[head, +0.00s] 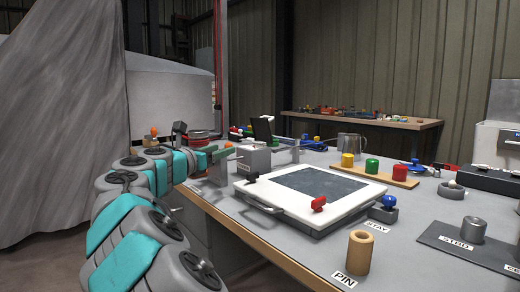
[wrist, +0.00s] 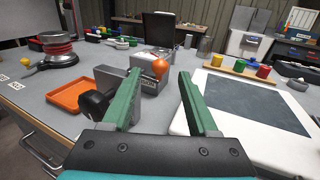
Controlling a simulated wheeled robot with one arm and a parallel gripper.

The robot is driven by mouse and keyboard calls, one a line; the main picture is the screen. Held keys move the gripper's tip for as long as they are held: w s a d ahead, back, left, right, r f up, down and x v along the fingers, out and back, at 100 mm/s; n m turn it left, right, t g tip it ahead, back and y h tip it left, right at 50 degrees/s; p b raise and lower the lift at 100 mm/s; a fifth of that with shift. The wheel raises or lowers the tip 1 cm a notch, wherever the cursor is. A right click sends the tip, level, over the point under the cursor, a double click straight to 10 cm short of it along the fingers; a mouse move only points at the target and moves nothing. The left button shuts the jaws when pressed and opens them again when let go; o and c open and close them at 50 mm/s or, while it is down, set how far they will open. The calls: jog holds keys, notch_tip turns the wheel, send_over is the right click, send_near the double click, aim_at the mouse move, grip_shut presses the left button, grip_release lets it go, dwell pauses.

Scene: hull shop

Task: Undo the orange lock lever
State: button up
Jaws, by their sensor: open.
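In the head view a small orange spot (head: 228,145) beside my fingers may be the same knob. My gripper (wrist: 160,71) is open, with two green fingers spread apart and nothing held. In the head view my gripper (head: 220,153) is over the left side of the bench. The lever's arm below the knob is mostly hidden.
A white framed panel (head: 345,209) with black and red knobs lies right of my gripper. An orange tray (wrist: 62,98) and a black knob (wrist: 96,103) are close to my left finger. An open box with a black lid (wrist: 159,29) stands behind.

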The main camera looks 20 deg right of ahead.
jog(key=x, duration=0.7)
jog(key=shift+w+d, duration=0.25)
grip_shut()
dwell(0.3)
